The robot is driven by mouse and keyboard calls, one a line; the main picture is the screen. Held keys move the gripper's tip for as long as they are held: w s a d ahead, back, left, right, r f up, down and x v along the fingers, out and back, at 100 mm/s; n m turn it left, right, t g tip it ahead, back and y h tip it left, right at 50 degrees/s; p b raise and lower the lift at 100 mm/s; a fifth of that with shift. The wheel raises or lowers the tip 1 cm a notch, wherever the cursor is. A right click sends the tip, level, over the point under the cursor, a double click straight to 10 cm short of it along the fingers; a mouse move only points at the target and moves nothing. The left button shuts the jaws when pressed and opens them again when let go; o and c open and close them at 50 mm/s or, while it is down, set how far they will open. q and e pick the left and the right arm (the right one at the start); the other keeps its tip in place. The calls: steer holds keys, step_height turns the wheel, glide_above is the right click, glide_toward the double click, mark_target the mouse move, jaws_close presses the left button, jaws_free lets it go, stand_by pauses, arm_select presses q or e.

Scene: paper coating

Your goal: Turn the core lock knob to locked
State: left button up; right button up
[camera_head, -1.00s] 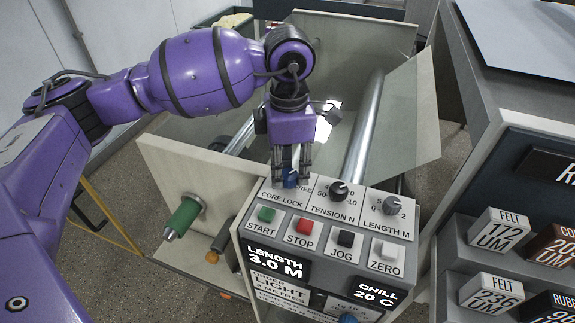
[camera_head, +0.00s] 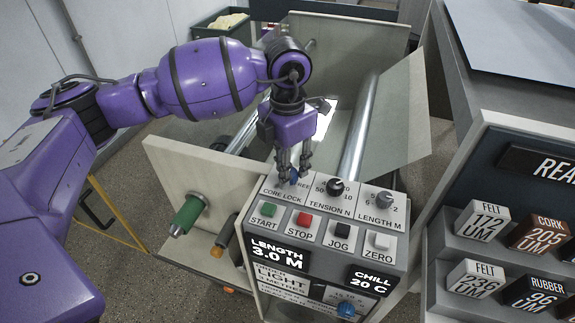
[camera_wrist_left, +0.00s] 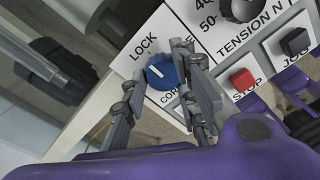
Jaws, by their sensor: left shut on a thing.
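The core lock knob (camera_head: 293,176) is small and blue, at the top left of the control panel (camera_head: 335,232). My left gripper (camera_head: 294,181) comes down on it from above and is shut on it, with a finger on either side. In the left wrist view the knob (camera_wrist_left: 161,72) shows between the fingers, with a white mark on its face slanting up and left. The word LOCK is printed just above and left of it there. In the head view part of the word FREE shows right of the knob, and the fingers partly hide the knob. My right gripper is not in view.
The green start (camera_head: 268,209) and red stop (camera_head: 304,219) buttons lie just in front. Steel rollers (camera_head: 359,130) stand behind. A rack of labelled blocks (camera_head: 482,220) is at right.

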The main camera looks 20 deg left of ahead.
arm_select(q)
steer(key=shift+w+a+r, duration=0.2)
steer(key=shift+w+r, duration=0.15)
steer(key=shift+r, duration=0.05)
steer(key=o, duration=1)
steer(key=shift+s+f, duration=0.1)
steer(key=shift+f, duration=0.05)
steer(key=shift+s+d+f, duration=0.1)
steer(key=shift+f, duration=0.05)
step_height(320, 180, up, 12)
steer(key=shift+r, duration=0.1)
